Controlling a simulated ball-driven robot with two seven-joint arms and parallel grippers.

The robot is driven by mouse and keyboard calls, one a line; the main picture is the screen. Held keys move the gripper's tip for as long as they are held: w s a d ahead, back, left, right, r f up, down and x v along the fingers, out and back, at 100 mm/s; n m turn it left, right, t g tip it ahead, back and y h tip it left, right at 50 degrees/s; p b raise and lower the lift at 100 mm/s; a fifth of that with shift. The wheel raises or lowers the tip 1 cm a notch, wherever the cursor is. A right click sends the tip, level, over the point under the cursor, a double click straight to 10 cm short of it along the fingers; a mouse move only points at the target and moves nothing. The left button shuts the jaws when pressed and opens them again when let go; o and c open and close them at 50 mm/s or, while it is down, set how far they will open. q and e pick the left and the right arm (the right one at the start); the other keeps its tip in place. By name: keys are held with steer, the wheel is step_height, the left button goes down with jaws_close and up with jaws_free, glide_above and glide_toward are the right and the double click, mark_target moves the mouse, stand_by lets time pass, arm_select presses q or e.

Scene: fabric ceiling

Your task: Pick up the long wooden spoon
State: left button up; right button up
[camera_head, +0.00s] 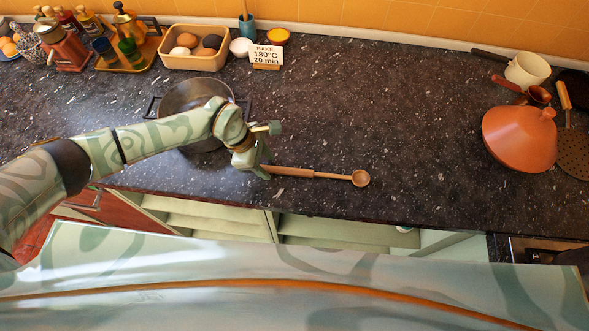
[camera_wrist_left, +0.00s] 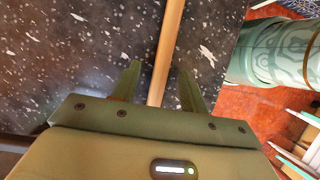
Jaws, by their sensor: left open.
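The long wooden spoon (camera_head: 325,175) lies on the dark speckled counter near its front edge, with its round bowl end to the right. My left gripper (camera_head: 265,172) is at the handle end of the spoon. In the left wrist view, the spoon handle (camera_wrist_left: 166,50) runs between the two fingers of the open left gripper (camera_wrist_left: 158,88), with a gap visible on both sides. The handle's near end is hidden by the gripper body. My right gripper is not in view.
A dark pot (camera_head: 190,98) stands just behind my left arm. A terracotta tagine lid (camera_head: 519,138) and a white saucepan (camera_head: 527,70) are at the right. A tray of eggs (camera_head: 194,62) and a sign (camera_head: 266,56) stand at the back. The counter's middle is clear.

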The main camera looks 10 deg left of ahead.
arm_select(q)
steer(key=shift+d+f, duration=0.1)
steer(key=shift+f, duration=0.2)
steer(key=shift+s, duration=0.1)
jaws_close()
steer(key=shift+r, duration=0.1)
